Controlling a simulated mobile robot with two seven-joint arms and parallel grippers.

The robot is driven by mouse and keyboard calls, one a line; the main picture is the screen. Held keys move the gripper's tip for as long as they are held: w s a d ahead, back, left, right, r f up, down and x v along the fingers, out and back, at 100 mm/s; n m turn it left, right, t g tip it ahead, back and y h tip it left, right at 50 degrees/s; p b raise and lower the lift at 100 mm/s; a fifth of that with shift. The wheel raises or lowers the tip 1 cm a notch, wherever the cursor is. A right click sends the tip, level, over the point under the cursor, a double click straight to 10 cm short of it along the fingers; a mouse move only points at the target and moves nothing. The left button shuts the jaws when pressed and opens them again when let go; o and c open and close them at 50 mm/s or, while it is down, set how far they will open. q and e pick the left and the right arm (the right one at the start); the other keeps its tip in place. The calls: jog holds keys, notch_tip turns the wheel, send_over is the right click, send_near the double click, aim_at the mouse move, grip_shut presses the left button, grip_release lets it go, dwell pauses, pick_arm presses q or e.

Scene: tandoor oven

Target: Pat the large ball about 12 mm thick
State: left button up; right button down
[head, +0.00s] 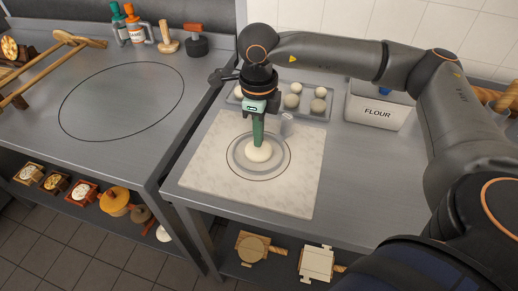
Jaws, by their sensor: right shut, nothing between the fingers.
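The large pale dough ball (257,154) sits on a marble board (292,192), inside a ring marked on the board. It looks rounded and somewhat flattened, but I cannot read its thickness. My right gripper (258,143) points straight down with its green fingers shut and empty. The fingertips are at the top of the dough and hide its upper part. Whether they press on it or hover just above is hard to tell. My left gripper is out of view.
A tray (312,117) with several smaller dough balls lies behind the board. A flour bin (378,107) is at the right. The left counter (115,100) has an open area inside a marked oval.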

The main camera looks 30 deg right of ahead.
aim_at(258, 153)
jog(key=shift+f+b, duration=0.5)
jog(key=shift+f, duration=0.2)
jog(key=shift+f+b, duration=0.4)
jog(key=shift+f, duration=0.05)
dwell(1.4)
jog(key=shift+r, duration=0.1)
dwell(0.8)
jog(key=shift+r+p, duration=0.85)
jog(key=shift+r, duration=0.65)
jog(key=shift+s+a+r+p, duration=0.15)
jog(key=shift+r+p, duration=0.25)
jog(key=shift+r, duration=0.15)
jog(key=shift+s+a+r+p, duration=0.15)
jog(key=shift+r+p, duration=0.2)
jog(key=shift+r, duration=0.2)
jog(key=shift+f, duration=0.1)
jog(key=shift+f+b, duration=2.4)
jog(key=shift+f, duration=0.15)
